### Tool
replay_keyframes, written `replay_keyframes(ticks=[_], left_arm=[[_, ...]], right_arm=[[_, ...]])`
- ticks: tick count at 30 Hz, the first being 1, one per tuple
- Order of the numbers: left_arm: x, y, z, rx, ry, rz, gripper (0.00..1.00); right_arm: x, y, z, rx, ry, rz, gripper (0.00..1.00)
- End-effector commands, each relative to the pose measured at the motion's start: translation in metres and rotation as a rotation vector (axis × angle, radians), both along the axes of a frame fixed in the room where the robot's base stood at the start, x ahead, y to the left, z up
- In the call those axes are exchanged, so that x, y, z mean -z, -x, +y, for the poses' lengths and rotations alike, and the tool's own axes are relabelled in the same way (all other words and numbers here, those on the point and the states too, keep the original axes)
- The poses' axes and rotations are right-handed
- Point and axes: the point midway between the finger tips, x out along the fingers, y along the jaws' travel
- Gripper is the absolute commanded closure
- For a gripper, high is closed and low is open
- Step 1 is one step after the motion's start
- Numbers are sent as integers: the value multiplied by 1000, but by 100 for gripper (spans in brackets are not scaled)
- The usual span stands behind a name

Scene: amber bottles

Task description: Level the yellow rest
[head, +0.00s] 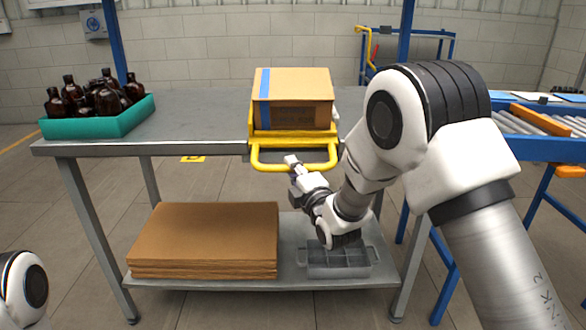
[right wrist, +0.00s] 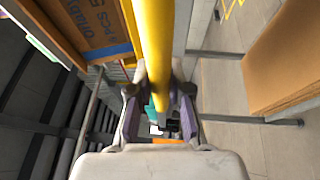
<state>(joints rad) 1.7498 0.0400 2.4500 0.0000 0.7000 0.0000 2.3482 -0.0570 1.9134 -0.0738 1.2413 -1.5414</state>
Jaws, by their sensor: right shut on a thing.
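The yellow rest (head: 290,137) is at the front edge of the metal table, with a tubular yellow handle bar hanging in front of it. A cardboard box (head: 292,98) with blue tape sits on the rest. My right gripper (head: 291,163) is at the handle's lower bar, near its middle. In the right wrist view the yellow bar (right wrist: 154,50) runs between the two fingers of my right gripper (right wrist: 158,108), which is shut on it. The fingertips are partly hidden in the head view. My left gripper is out of view.
A teal tray (head: 130,118) with several amber bottles (head: 95,95) stands on the table's left end. Stacked flat cardboard (head: 205,240) and a grey divided crate (head: 338,262) lie on the lower shelf. A roller conveyor (head: 535,128) is at the right. The table middle is clear.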

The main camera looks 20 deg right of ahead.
Motion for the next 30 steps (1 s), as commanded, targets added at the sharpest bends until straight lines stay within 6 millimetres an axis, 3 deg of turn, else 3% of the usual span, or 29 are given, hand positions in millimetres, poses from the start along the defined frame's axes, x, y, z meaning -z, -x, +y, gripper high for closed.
replay_keyframes(ticks=[11, 23, 24, 25, 30], left_arm=[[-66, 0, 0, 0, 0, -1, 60], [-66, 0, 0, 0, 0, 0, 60], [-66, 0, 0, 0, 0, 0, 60], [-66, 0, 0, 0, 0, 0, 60], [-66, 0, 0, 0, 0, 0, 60]], right_arm=[[-29, 3, 1, -1, -53, 185, 100], [-31, 4, 1, 0, -59, 201, 100], [-31, 4, 1, 0, -59, 201, 68], [-31, 4, 1, 0, -59, 201, 57], [-30, 4, 1, 0, -59, 203, 56]])
